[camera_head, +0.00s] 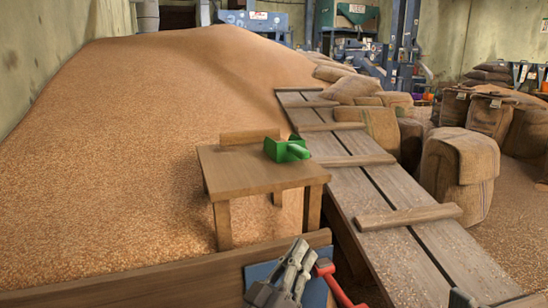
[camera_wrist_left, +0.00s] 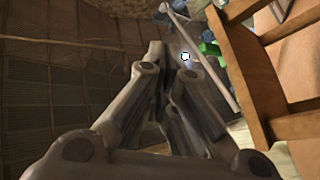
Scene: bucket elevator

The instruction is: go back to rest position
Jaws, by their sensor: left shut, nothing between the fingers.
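My left gripper (camera_head: 300,250) is at the bottom middle of the head view, in front of the wooden plank wall and below the small wooden table (camera_head: 230,177). It is shut and empty. In the left wrist view the grey fingers (camera_wrist_left: 168,62) come together with nothing held between them.
A red-handled object (camera_head: 338,288) and a blue panel (camera_head: 260,274) are close by my left gripper. A plank ramp (camera_head: 375,190) runs beside sacks (camera_head: 462,170) and a large grain heap (camera_head: 150,110).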

